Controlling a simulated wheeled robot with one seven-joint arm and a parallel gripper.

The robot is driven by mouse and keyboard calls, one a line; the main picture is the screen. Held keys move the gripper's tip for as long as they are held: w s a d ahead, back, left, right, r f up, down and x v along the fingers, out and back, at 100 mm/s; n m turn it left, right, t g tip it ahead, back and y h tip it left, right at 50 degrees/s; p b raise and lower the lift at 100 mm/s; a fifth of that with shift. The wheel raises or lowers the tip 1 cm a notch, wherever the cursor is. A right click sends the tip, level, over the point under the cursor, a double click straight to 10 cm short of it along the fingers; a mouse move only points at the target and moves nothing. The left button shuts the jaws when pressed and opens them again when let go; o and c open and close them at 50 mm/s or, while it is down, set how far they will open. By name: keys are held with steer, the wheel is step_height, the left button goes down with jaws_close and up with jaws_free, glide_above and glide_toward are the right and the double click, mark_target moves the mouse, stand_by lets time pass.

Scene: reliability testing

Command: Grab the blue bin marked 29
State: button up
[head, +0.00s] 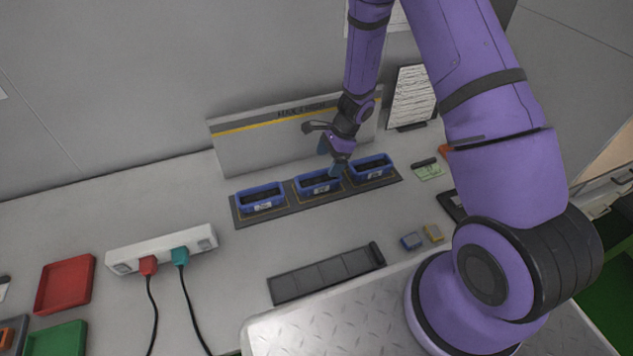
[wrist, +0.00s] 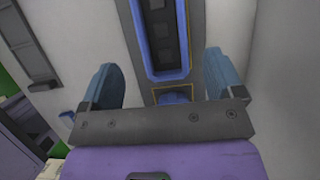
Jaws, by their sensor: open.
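Three blue bins with dark insides and white front labels stand in a row: a left bin (head: 248,209), a middle bin (head: 308,191) and a right bin (head: 386,172). The label numbers are too small to read, so I cannot tell which is 29. My gripper (head: 331,161) is open, above and around the back right of the middle bin. In the wrist view, the two blue fingers of my gripper (wrist: 163,86) are spread apart with nothing visibly held. One blue bin (wrist: 149,40) lies beyond the fingertips, and part of another blue bin (wrist: 174,98) shows between them.
The bins stand on a dark mat (head: 240,221) before a low grey panel (head: 235,155). A white power strip (head: 195,241) with two plugs lies left. A dark tray (head: 320,274) and small blue (head: 411,241) and yellow (head: 433,233) items lie in front.

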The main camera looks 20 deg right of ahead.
mark_target(318, 181)
steer(key=shift+x, duration=4.45)
steer(key=shift+w+d+f, duration=0.1)
steer(key=shift+d+f, duration=0.05)
steer(key=shift+f, duration=0.15)
steer(key=c, duration=1)
